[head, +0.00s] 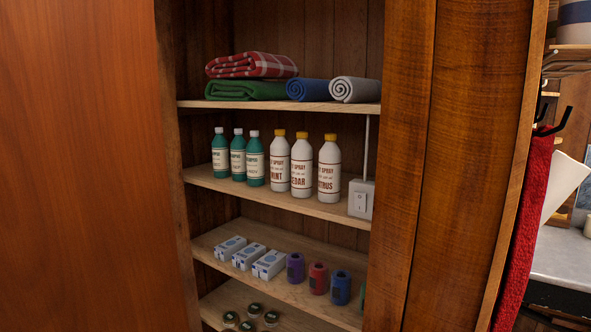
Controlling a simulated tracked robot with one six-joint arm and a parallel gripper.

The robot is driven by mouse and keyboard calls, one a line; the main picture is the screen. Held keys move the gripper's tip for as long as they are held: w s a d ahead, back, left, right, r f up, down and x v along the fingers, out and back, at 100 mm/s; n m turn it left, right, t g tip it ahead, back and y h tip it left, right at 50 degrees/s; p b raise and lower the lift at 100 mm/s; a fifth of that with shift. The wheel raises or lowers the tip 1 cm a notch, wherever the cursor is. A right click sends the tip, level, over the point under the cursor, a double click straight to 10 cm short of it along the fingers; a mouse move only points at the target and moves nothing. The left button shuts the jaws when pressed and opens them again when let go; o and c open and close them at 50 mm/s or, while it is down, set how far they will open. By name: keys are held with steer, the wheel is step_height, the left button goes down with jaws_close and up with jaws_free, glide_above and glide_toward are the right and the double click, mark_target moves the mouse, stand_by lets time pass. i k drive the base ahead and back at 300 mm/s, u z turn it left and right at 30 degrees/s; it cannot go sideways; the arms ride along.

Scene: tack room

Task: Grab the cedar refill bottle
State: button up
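The cedar bottle (302,168) is white with a yellow cap and a label that reads CEDAR. It stands upright on the second shelf (225,183) of an open wooden cupboard. It is the middle one of three like bottles, between the mint bottle (280,163) on its left and the citrus bottle (329,170) on its right, with narrow gaps. My gripper is not in view.
Green bottles (255,160) stand left on the same shelf, and a white switch box (361,199) at its right end. Folded towels (250,65) lie above; boxes (269,265) and rolls (318,278) below. Wooden panels (460,150) flank the opening. A red cloth (527,220) hangs at right.

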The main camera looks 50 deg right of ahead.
mark_target(302, 153)
steer(key=i, duration=0.95)
steer(key=z, duration=0.05)
